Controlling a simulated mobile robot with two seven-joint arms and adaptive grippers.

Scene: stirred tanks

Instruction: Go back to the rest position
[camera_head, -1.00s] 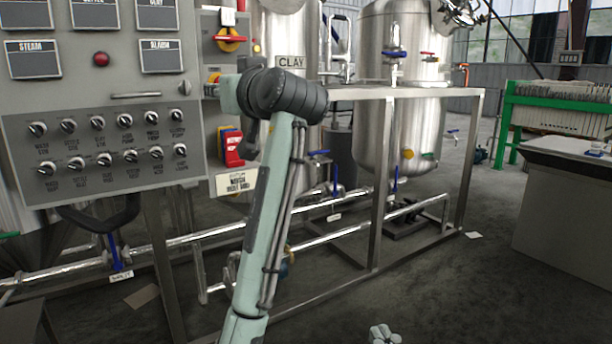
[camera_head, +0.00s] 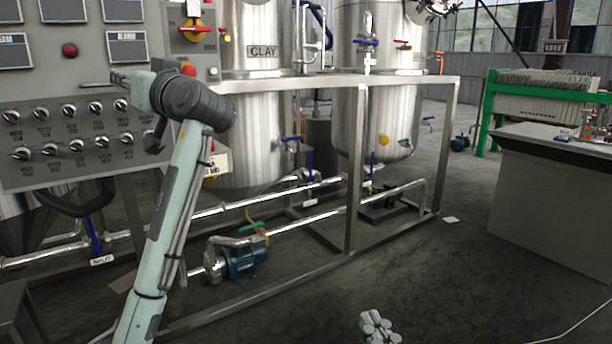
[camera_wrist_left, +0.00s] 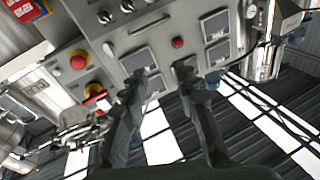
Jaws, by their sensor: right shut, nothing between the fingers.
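My left arm (camera_head: 172,215) rises from the bottom left in the head view and bends left at its dark joint, in front of the grey control panel (camera_head: 20,85). My right gripper (camera_head: 380,328) shows small and pale at the bottom edge of the head view, above the dark floor. It is shut and empty.
A steel frame (camera_head: 355,170) holds two steel tanks, one marked CLAY (camera_head: 257,110). A blue pump (camera_head: 240,258) sits low at the frame. A grey counter (camera_head: 555,190) and green-framed filter press (camera_head: 486,110) stand at right.

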